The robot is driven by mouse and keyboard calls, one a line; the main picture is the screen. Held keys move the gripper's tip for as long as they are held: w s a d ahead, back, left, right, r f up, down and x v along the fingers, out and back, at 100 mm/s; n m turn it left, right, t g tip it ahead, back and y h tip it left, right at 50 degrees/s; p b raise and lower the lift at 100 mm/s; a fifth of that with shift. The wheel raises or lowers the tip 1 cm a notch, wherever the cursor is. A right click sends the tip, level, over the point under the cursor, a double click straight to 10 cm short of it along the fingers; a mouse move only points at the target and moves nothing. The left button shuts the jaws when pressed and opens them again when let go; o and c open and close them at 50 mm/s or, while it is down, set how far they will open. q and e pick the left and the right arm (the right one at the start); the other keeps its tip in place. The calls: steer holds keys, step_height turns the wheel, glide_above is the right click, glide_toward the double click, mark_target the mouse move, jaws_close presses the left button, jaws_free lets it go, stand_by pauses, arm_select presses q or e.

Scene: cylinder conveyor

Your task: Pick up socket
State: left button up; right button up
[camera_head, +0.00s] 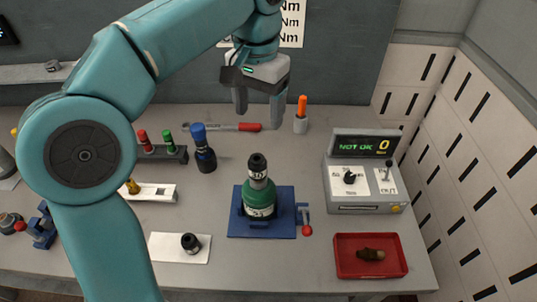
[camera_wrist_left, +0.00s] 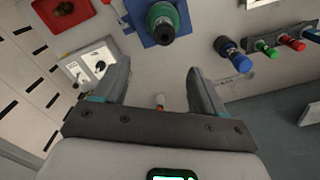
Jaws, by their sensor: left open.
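My left gripper (camera_head: 258,112) is open and empty, pointing down above the back of the table, near the orange-handled tool. Its fingers also show in the left wrist view (camera_wrist_left: 155,75) with nothing between them. A small dark socket-like piece (camera_head: 191,242) lies on a white plate (camera_head: 165,248) at the front, well away from the gripper. Another dark socket-like piece (camera_head: 257,164) stands on top of a green cylinder (camera_head: 259,198) on a blue base plate (camera_head: 285,222). I cannot tell which one the task means. My right gripper is in neither view.
A blue-topped black tool (camera_head: 205,150) stands beside a rack with red and green pieces (camera_head: 160,153). A red-handled wrench (camera_head: 248,127) and an orange-handled tool (camera_head: 301,112) are at the back. A "NOT OK" display box (camera_head: 365,200) and a red tray (camera_head: 344,270) are right.

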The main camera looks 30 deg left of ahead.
mark_target(257, 163)
arm_select(q)
steer(key=f, duration=0.6)
steer(key=f+b, duration=0.1)
steer(key=f, duration=0.3)
steer(key=shift+s+a, duration=0.4)
steer(key=shift+s+a+f, duration=0.15)
steer(key=shift+a+f, duration=0.05)
steer(key=shift+f, duration=0.05)
steer(key=f, duration=0.3)
steer(key=f+p, duration=0.1)
steer(key=f, duration=0.1)
steer(key=shift+w+d+f, duration=0.1)
steer(key=shift+w, duration=0.3)
steer(key=shift+f, duration=0.15)
steer(key=shift+d, duration=0.1)
steer(key=shift+w, duration=0.1)
steer(key=c, duration=1)
steer(key=shift+c, duration=0.7)
